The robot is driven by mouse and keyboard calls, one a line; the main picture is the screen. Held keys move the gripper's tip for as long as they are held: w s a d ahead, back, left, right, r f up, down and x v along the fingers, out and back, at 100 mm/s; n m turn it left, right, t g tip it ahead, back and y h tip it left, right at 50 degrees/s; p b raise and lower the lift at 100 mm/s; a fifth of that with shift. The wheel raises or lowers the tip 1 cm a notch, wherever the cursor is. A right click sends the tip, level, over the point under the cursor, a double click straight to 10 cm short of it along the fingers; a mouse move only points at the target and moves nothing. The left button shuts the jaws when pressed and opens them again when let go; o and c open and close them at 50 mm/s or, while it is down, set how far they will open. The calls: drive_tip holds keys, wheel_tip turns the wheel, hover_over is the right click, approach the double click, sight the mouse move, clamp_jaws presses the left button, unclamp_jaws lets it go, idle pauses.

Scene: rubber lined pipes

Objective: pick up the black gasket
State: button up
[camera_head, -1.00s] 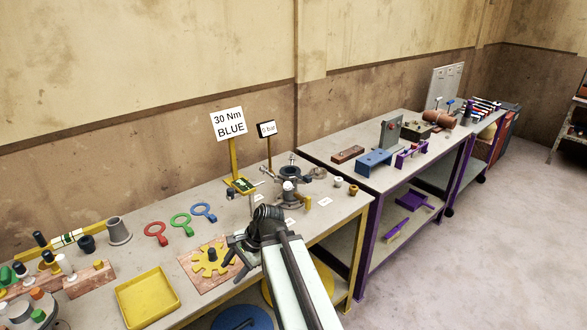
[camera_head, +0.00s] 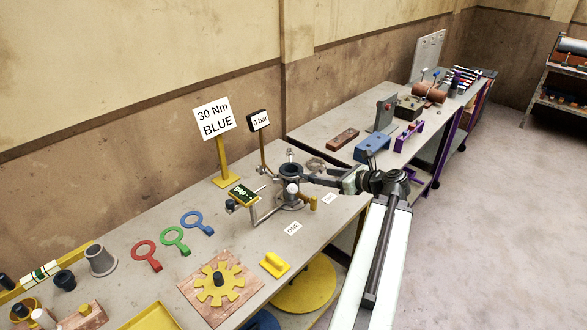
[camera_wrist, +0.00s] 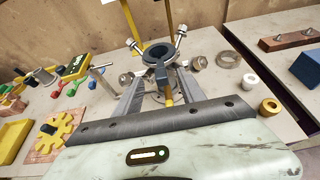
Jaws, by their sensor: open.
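A black ring that looks like the black gasket (camera_head: 291,169) sits on top of a grey metal flanged fitting (camera_head: 287,201) near the right end of the near table. In the wrist view the black ring (camera_wrist: 158,54) lies ahead, on the fitting (camera_wrist: 158,88) with its splayed bolts. My gripper (camera_head: 318,179) is just right of the fitting in the head view. In the wrist view my gripper (camera_wrist: 160,74) is open, its two fingers pointing at the fitting with the ring ahead between them. Whether the fingertips touch anything cannot be told.
A yellow-framed gauge (camera_head: 243,195) on a bent arm stands left of the fitting. Sign posts (camera_head: 222,160) stand behind it. A loose metal ring (camera_wrist: 229,59), a white bush (camera_wrist: 251,81) and a brass bush (camera_wrist: 270,106) lie to the right in the wrist view.

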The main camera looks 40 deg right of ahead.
sight(311, 175)
drive_tip(key=b+x, duration=0.3)
drive_tip(key=x, duration=0.5)
drive_tip(key=shift+s, duration=0.1)
clamp_jaws()
